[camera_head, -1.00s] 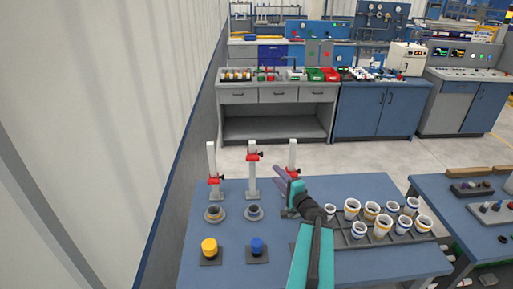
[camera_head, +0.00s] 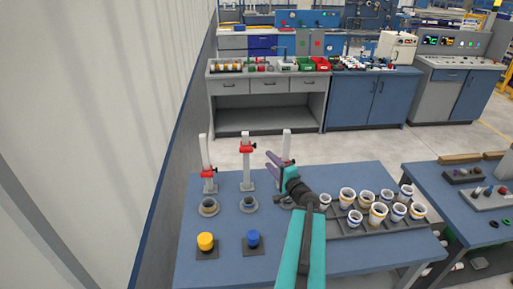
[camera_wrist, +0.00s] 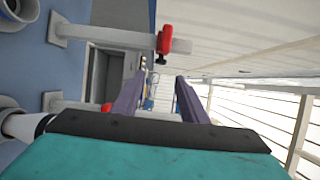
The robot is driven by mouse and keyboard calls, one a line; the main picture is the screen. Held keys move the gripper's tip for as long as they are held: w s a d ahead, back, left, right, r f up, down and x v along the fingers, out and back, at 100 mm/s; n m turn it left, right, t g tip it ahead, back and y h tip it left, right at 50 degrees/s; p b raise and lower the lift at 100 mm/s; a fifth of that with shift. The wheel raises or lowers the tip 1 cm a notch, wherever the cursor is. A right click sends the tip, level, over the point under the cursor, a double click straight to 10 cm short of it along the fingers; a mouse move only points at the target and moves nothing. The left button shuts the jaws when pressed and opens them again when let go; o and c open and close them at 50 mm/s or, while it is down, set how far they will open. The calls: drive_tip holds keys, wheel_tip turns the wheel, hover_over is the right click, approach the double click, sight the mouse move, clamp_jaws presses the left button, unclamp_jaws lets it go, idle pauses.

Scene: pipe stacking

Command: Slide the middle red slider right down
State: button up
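Three pale upright posts stand at the back of the blue table (camera_head: 330,265), each with a red slider. The middle slider (camera_head: 247,148) is high on its post (camera_head: 247,172). The left slider (camera_head: 209,180) sits lower. The right post (camera_head: 287,140) is partly hidden by my gripper (camera_head: 267,161), whose purple fingers are spread, empty, between the middle and right posts. In the wrist view the open fingers (camera_wrist: 161,76) are below a red slider (camera_wrist: 164,38), apparently the middle one, not touching it.
A grey rack (camera_head: 345,229) with several white cups is on the right. A wall (camera_head: 110,110) rises at left.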

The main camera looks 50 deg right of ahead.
sight(248, 148)
drive_tip(key=shift+b+x, duration=2.45)
drive_tip(key=shift+b, duration=5)
drive_tip(key=shift+p+x, duration=1.35)
drive_tip(key=shift+x, duration=2.8)
clamp_jaws()
